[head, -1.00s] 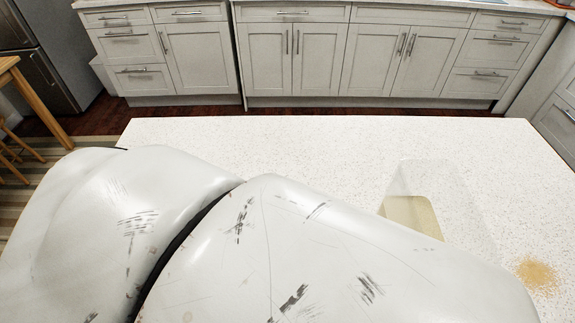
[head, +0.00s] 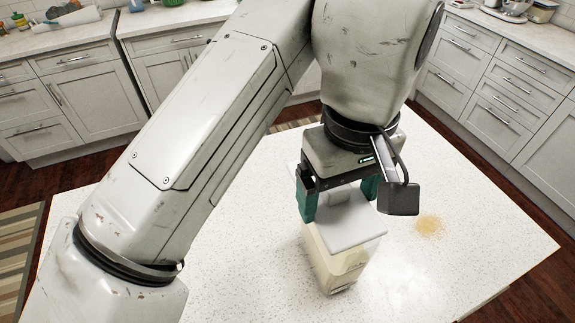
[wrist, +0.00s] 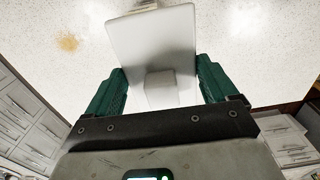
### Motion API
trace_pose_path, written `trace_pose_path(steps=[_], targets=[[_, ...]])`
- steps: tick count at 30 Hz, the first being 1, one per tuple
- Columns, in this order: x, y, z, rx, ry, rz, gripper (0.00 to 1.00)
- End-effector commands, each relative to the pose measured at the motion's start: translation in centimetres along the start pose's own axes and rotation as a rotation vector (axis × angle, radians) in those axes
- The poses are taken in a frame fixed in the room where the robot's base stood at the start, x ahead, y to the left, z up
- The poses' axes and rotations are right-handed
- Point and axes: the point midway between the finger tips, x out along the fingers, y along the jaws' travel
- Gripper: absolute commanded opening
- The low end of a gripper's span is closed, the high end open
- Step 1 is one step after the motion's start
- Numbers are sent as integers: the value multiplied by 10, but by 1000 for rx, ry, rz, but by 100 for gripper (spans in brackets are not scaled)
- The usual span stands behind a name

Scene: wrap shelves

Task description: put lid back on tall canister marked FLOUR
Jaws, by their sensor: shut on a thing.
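My gripper (head: 341,205) is shut on a pale, flat square lid (head: 352,228), with its green fingers at two opposite edges of the lid. In the wrist view, the lid (wrist: 152,38) spans the space between the fingers, with a block-like knob facing me. A clear canister (head: 335,272) with cream-coloured contents stands upright on the white counter, directly below the lid in the head view. The lid hides the canister's mouth, and I cannot tell whether they touch. No FLOUR marking is readable.
The speckled white counter (head: 245,262) is mostly clear around the canister. A tan powder spill (head: 429,226) lies to its right. Grey cabinets (head: 497,75) stand beyond the counter's far side, across a dark wooden floor.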

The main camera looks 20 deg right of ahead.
Motion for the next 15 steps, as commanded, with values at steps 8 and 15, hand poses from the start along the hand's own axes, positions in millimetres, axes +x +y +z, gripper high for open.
trace_pose_path(steps=[8, 15], targets=[[-16, 28, -13, -1, 0, 0, 54], [-6, 29, -13, -2, 0, -1, 54]])
